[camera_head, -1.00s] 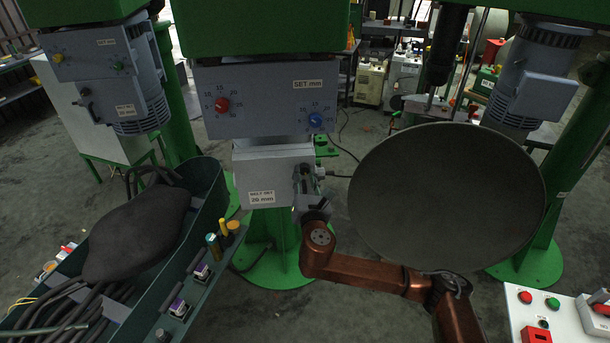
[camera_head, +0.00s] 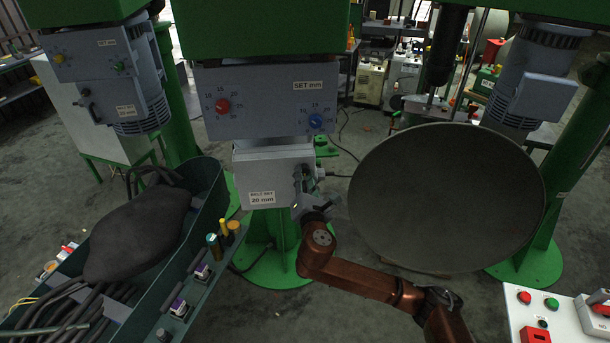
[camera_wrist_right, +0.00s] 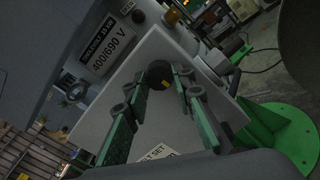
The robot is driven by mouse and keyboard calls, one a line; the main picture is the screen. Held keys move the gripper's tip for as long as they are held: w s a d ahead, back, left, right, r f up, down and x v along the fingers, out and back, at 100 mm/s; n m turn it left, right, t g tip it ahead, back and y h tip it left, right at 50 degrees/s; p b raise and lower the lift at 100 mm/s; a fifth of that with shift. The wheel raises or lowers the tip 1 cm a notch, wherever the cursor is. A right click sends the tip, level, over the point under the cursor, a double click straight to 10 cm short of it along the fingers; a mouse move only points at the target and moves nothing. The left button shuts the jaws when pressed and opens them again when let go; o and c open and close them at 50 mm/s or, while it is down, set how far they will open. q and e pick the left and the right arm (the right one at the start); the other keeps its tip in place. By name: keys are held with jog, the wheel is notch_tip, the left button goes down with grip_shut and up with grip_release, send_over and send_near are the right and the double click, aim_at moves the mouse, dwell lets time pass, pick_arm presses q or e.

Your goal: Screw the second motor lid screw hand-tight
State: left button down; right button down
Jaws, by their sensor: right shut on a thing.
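The motor lid (camera_head: 270,165) is a light grey box face with a "20 mm" label, below the control panel; in the right wrist view it is the pale plate (camera_wrist_right: 105,105). My right gripper (camera_head: 304,187) is at the right edge of this lid. In the right wrist view my right gripper (camera_wrist_right: 160,80) has its green fingers on both sides of a dark round screw head (camera_wrist_right: 159,73) with a small yellow mark, and is shut on it. The screw head sits against the lid's face. Its shank and thread are hidden. My left gripper is not in view.
A green tray (camera_head: 207,190) with a dark bulky object (camera_head: 137,232) and dark hoses stands at left. A large dark disc (camera_head: 450,200) stands right of my right arm. A button panel (camera_head: 545,318) is at lower right. Floor shows between.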

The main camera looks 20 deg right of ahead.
jog(key=m, duration=0.5)
jog(key=shift+m, duration=0.4)
jog(key=m, duration=0.5)
jog(key=shift+m+p, duration=0.3)
jog(key=shift+p, duration=0.05)
jog(key=c, duration=1.6)
grip_release()
jog(key=shift+r, duration=0.1)
jog(key=shift+s, duration=0.1)
jog(key=s, duration=0.4)
jog(key=s+a, duration=0.1)
jog(key=s, duration=0.2)
jog(key=s+a, duration=0.1)
jog(key=s, duration=0.3)
jog(key=shift+s, duration=0.35)
